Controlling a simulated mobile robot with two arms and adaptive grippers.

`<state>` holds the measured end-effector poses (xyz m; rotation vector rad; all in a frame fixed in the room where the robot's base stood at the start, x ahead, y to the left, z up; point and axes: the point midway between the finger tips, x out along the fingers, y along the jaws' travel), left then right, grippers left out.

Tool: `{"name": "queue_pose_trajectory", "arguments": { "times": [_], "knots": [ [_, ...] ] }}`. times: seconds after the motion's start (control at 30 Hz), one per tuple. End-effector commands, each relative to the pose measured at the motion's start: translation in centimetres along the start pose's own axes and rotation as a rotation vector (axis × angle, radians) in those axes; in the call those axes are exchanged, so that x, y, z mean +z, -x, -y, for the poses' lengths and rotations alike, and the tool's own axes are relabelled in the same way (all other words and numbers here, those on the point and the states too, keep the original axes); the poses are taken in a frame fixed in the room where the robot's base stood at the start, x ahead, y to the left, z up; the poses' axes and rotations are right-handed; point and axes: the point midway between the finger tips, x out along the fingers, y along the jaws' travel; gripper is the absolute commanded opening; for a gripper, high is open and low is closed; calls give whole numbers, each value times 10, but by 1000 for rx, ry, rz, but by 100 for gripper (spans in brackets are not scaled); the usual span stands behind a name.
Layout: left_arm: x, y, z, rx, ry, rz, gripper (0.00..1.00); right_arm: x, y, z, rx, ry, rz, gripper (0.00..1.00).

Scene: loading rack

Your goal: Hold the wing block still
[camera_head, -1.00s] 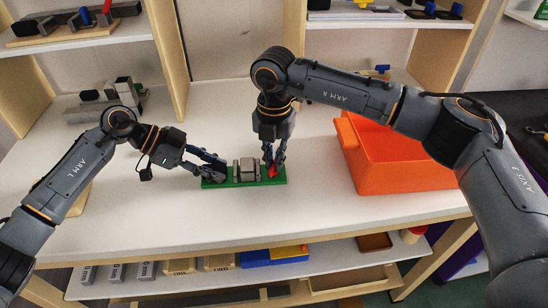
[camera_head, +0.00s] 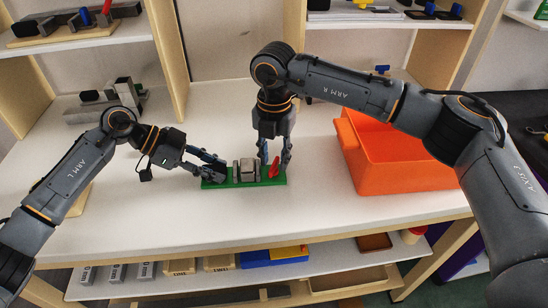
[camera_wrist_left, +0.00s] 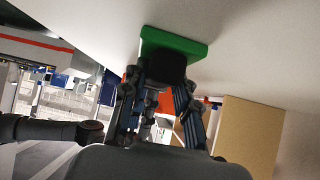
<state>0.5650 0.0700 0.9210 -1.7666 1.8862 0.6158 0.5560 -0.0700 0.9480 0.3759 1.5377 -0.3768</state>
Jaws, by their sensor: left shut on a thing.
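A green base plate (camera_head: 232,183) lies on the white table, with a grey block (camera_head: 247,171) at its middle. A black block (camera_head: 214,174), seemingly the wing block, is at the plate's left end. My left gripper (camera_head: 215,167) is shut on it from the left; the fingers partly hide it. In the left wrist view the black block (camera_wrist_left: 166,68) shows between the fingers, against the green plate (camera_wrist_left: 176,41). A red piece (camera_head: 273,168) stands tilted at the plate's right end. My right gripper (camera_head: 275,158) is open around or just above the red piece; contact is unclear.
An orange bin (camera_head: 392,178) stands on the table to the right. Grey parts (camera_head: 106,101) lie at the back left. The table (camera_head: 150,220) is clear in front of the plate. A lower shelf below holds several blocks and trays.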

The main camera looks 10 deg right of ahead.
Motion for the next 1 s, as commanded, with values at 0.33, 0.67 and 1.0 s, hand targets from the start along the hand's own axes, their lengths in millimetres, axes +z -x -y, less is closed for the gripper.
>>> {"name": "queue_pose_trajectory", "arguments": {
  "times": [0.33, 0.67, 1.0],
  "knots": [
    [2, -2, -1, 4, 2, 3, 0, 0, 71, -1, 3, 0, 3, 33],
    [2, -2, -1, 4, 2, 3, 0, 0, 110, 0, 1, -1, 0, 33],
    [2, -1, -1, 4, 2, 3, 0, 0, 112, 0, 1, 0, 0, 33]
  ]
}}
